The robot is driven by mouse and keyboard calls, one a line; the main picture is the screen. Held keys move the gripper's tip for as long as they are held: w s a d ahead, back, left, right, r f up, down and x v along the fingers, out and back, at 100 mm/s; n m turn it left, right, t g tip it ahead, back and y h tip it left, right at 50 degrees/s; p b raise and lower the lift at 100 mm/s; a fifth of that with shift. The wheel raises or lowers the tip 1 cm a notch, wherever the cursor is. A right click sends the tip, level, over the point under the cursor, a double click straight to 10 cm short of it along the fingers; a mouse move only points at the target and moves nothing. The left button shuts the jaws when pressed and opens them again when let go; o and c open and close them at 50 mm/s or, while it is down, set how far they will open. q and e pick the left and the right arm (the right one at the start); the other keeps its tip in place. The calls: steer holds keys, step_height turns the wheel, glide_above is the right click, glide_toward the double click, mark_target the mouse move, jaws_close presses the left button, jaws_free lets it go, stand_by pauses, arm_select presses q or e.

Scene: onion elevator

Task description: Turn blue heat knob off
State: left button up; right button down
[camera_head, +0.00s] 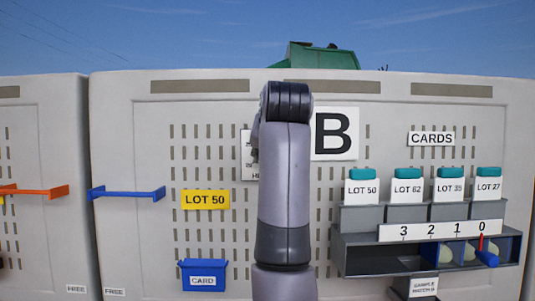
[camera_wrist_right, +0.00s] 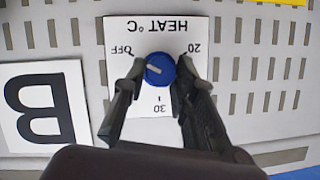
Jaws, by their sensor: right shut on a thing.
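In the right wrist view, the round blue heat knob (camera_wrist_right: 159,69) sits on a white plate (camera_wrist_right: 122,28) that reads HEAT °C upside down. The plate marks OFF to the left of the knob, 20 to the right and 30 below. A pale pointer line on the knob lies nearly level; which end points is unclear. My right gripper (camera_wrist_right: 160,72) has a black finger on each side of the knob and is shut on it. In the head view, my arm hides the knob and most of the plate (camera_head: 247,165). My left gripper is not in view.
A grey slotted wall panel (camera_head: 150,130) carries a B sign (camera_head: 335,134), a yellow LOT 50 label (camera_head: 205,199) and a blue card box (camera_head: 203,277). Card holders and a numbered shelf with a red-pointer slider (camera_head: 486,256) are at right. A blue bar (camera_head: 126,193) protrudes at left.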

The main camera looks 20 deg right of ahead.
steer(key=shift+f, duration=0.3)
steer(key=c, duration=1.7)
jaws_free()
steer(key=o, duration=0.4)
steer(key=shift+r, duration=0.2)
steer(key=shift+s+r, duration=0.1)
steer(key=v, duration=1.1)
steer(key=shift+s, duration=0.4)
